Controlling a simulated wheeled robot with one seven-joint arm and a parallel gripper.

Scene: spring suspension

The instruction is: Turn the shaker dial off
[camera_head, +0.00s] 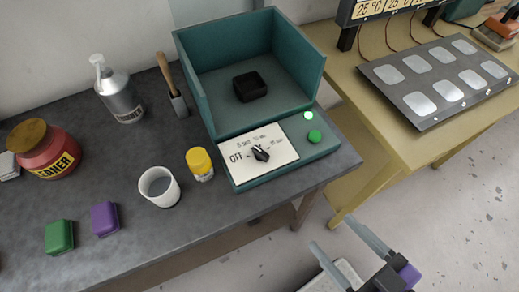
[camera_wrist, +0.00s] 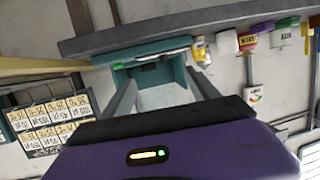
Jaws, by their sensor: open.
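The teal shaker (camera_head: 308,62) stands on the dark bench, an open-topped box with a black block (camera_head: 250,87) inside. Its white front panel (camera_head: 240,170) has a small black dial (camera_head: 261,153) with OFF printed to its left and time labels above and to the right. The dial's exact setting is too small to read. A small light (camera_head: 308,115) glows green above a green button (camera_head: 315,137). My gripper (camera_head: 331,232) is open and empty, apart from the dial, in front of the bench and lower right of the panel. The shaker also shows in the wrist view (camera_wrist: 122,76) between the fingers.
A yellow-capped jar (camera_head: 200,164) and a white cup (camera_head: 159,187) stand left of the panel. Purple (camera_head: 104,219) and green (camera_head: 59,237) boxes, a red jar (camera_head: 47,149) and a grey pump bottle (camera_head: 120,96) are farther left. A yellow table (camera_head: 390,135) stands at right.

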